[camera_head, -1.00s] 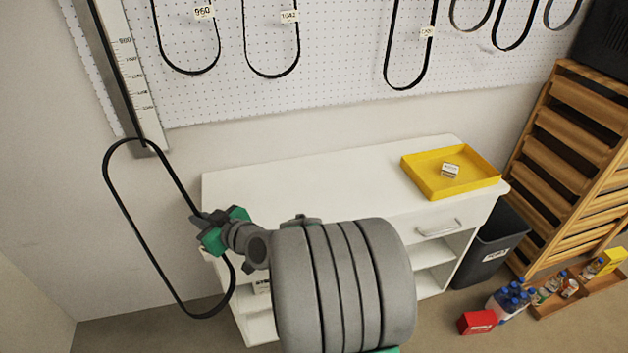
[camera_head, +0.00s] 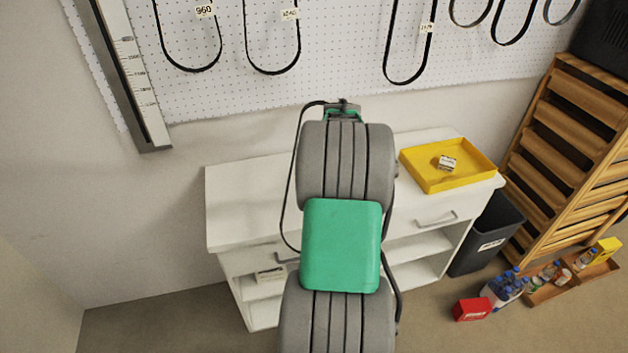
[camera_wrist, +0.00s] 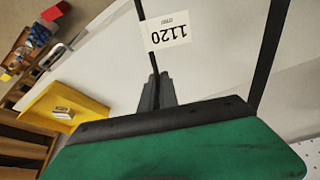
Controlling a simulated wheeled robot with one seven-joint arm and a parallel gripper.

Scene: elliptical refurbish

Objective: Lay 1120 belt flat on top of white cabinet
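The black 1120 belt (camera_head: 290,180) hangs as a long loop from my gripper (camera_head: 342,103), its sides showing left and right of my arm. My arm hides much of the loop. In the wrist view the belt (camera_wrist: 269,50) carries a white tag (camera_wrist: 167,30) reading 1120, and my gripper (camera_wrist: 155,92) is shut on a strand. The white cabinet (camera_head: 245,200) stands against the wall. My gripper appears in front of the wall above its top, and my arm covers the middle of the cabinet.
A yellow tray (camera_head: 425,175) with a small box in it sits on the right end of the cabinet top. The top's left part is bare. Other belts (camera_head: 270,68) hang on the pegboard behind. A dark bin (camera_head: 480,250) and wooden rack (camera_head: 550,150) stand right.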

